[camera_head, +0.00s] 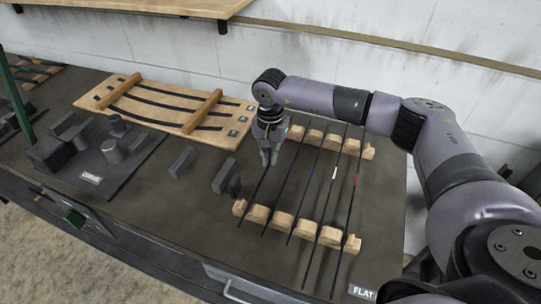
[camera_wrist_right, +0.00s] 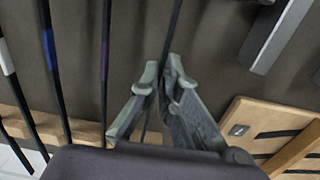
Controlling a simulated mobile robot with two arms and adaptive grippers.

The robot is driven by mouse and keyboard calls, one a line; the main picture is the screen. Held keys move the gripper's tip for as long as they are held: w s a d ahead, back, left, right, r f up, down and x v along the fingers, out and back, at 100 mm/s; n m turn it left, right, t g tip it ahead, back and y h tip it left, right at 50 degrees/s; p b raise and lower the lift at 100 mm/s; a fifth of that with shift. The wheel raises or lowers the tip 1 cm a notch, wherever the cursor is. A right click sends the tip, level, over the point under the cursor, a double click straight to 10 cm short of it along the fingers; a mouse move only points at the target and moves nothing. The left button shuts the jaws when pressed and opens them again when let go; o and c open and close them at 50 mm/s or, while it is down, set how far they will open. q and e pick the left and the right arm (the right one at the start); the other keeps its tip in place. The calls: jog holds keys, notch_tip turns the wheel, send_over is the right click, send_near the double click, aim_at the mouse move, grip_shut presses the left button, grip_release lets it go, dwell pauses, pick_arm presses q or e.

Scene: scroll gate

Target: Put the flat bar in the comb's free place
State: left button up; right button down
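The comb is a pair of toothed wooden rails, the front rail (camera_head: 282,221) and the back rail (camera_head: 330,141), with several thin dark bars across them. My right gripper (camera_head: 268,155) is at the back left of the comb. In the right wrist view its fingertips (camera_wrist_right: 163,80) are closed on a thin dark bar (camera_wrist_right: 175,25), taken as the flat bar. Its near end (camera_head: 250,202) runs over the front rail's leftmost gap. I cannot tell whether it rests in the gap or hangs above it. The gripper hides its back end. My left gripper is not in view.
Other bars carry bands, such as a red-banded bar (camera_head: 355,181) and a white-banded bar (camera_head: 334,173). A FLAT label (camera_head: 362,292) is at the table's front right. A slatted wooden board (camera_head: 165,105) lies left of the gripper. Grey blocks (camera_head: 182,161) stand near it.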

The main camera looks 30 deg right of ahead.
jog(key=shift+f, duration=0.25)
jog(key=c, duration=1.7)
grip_release()
notch_tip(320, 180, up, 12)
jog(key=shift+r, duration=0.1)
